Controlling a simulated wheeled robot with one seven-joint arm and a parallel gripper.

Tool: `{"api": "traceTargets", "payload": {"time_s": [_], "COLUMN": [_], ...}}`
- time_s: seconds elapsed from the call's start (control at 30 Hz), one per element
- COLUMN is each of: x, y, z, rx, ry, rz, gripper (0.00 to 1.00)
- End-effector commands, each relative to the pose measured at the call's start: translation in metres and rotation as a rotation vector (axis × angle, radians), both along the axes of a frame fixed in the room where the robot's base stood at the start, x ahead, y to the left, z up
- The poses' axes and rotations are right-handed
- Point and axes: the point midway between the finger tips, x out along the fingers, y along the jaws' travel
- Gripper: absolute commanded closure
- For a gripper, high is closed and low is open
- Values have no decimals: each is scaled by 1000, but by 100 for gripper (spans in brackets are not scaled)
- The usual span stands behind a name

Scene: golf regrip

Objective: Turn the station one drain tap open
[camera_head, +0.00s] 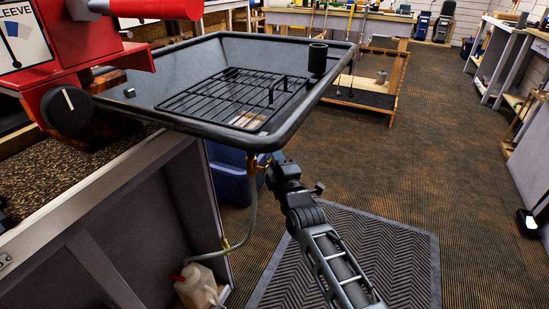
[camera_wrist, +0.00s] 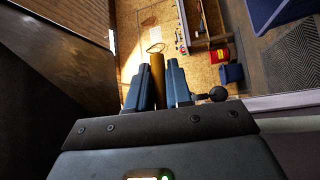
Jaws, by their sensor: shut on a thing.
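The black drain tray (camera_head: 130,104) of the station juts out at the left in the head view. The brass drain tap (camera_head: 251,168) hangs under its near corner, partly hidden by the tray rim and my gripper. My gripper (camera_head: 268,174) is beneath that corner at the tap. In the wrist view, a brass cylindrical part of the tap (camera_wrist: 157,72) stands between the two blue-grey fingers of my gripper (camera_wrist: 157,88), which are shut on it. The contact faces are partly hidden. I cannot tell the tap's valve position.
A clear hose (camera_head: 249,218) runs down from the tap to a whitish jug (camera_head: 197,287) with a red cap. A blue bin (camera_head: 229,180) stands behind. A grey bench panel (camera_head: 130,215) is at the left. Open carpet and a floor mat (camera_head: 400,250) lie to the right.

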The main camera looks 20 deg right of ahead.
Motion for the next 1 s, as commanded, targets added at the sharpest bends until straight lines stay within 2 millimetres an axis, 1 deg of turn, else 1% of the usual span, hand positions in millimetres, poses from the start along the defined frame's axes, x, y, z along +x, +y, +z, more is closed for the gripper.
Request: {"api": "traceTargets", "payload": {"time_s": [0.27,0.47,0.67,1.0], "x": [0,0,-2,-7], "y": [1,2,3,5], "z": [0,-1,-7,-27], "rx": [13,70,178,406], "ry": [15,74,182,408], "rz": [1,2,1,-3], "gripper": [100,100,100,100]}}
